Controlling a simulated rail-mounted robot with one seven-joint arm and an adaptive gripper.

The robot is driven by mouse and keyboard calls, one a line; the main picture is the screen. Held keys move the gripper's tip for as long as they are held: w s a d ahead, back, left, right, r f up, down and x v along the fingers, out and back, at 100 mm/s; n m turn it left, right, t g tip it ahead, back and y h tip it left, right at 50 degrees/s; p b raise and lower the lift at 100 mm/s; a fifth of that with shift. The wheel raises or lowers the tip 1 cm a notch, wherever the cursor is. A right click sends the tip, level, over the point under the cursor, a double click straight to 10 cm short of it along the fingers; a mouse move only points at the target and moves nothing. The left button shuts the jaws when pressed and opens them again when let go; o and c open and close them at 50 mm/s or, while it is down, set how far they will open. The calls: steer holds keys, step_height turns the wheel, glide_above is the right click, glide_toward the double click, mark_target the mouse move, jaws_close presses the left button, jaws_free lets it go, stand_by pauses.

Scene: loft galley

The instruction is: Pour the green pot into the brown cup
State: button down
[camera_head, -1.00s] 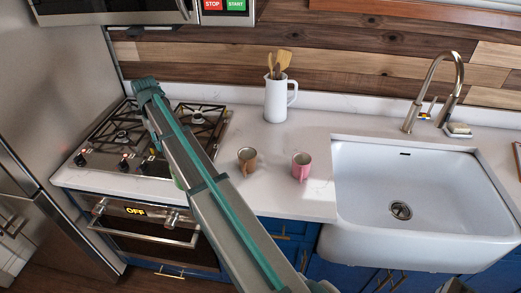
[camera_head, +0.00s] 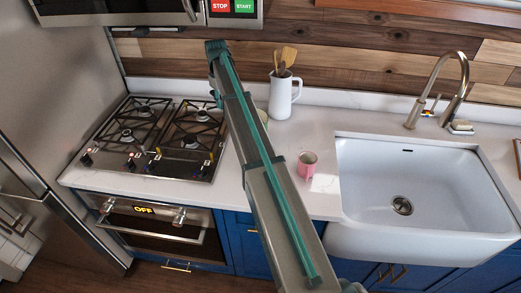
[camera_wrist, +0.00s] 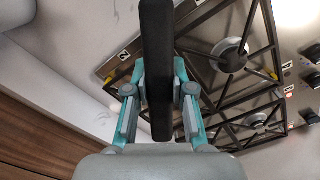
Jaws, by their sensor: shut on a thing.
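In the wrist view my gripper (camera_wrist: 160,80) is shut on a long black handle (camera_wrist: 156,40), which looks like the green pot's handle. In the head view my arm hides the gripper and most of the pot. A pale green sliver, likely the green pot (camera_head: 263,115), shows just right of my arm, in front of the white jug. I cannot tell the pot's tilt. The brown cup is hidden behind my arm in the head view and is not in the wrist view.
A pink mug (camera_head: 307,164) stands on the counter right of my arm. A white jug with utensils (camera_head: 281,100) stands behind. The gas hob (camera_head: 160,140) is left and bare. The white sink (camera_head: 400,170) is at right, with a tap (camera_head: 440,85).

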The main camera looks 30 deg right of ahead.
steer(key=d+f+n, duration=0.1)
steer(key=f, duration=0.1)
steer(key=s+d+f+n+p, duration=0.1)
steer(key=f, duration=0.2)
steer(key=d+f+n+p, duration=0.1)
steer(key=d+f, duration=0.1)
steer(key=shift+s+f, duration=0.35)
steer(key=shift+s, duration=0.05)
steer(key=shift+s+r, duration=0.1)
steer(key=shift+s+a+r+t+h, duration=0.45)
steer(key=shift+s+a+t+h, duration=0.05)
steer(key=shift+a+h, duration=0.25)
steer(key=shift+s+a+r+t+h, duration=0.5)
steer(key=shift+a+h, duration=0.1)
steer(key=shift+h, duration=0.2)
steer(key=shift+s+a+r+t+h, duration=0.4)
steer(key=shift+s+a+t+h, duration=0.1)
steer(key=shift+a+h, duration=0.25)
steer(key=shift+s+a+r+t+h, duration=0.35)
steer(key=shift+a+r+h, duration=0.1)
steer(key=shift+r, duration=0.2)
steer(key=shift+s+a+r+t+h, duration=0.25)
steer(key=shift+s+a+r+h, duration=0.15)
steer(key=shift+r, duration=0.2)
steer(key=shift+s+a+r+t+h, duration=0.25)
steer(key=shift+a+r+t+h, duration=0.2)
steer(key=shift+h, duration=0.3)
steer(key=shift+s+a+r+t+h, duration=0.2)
steer(key=shift+a+r+t+h, duration=0.1)
steer(key=shift+t+h, duration=0.35)
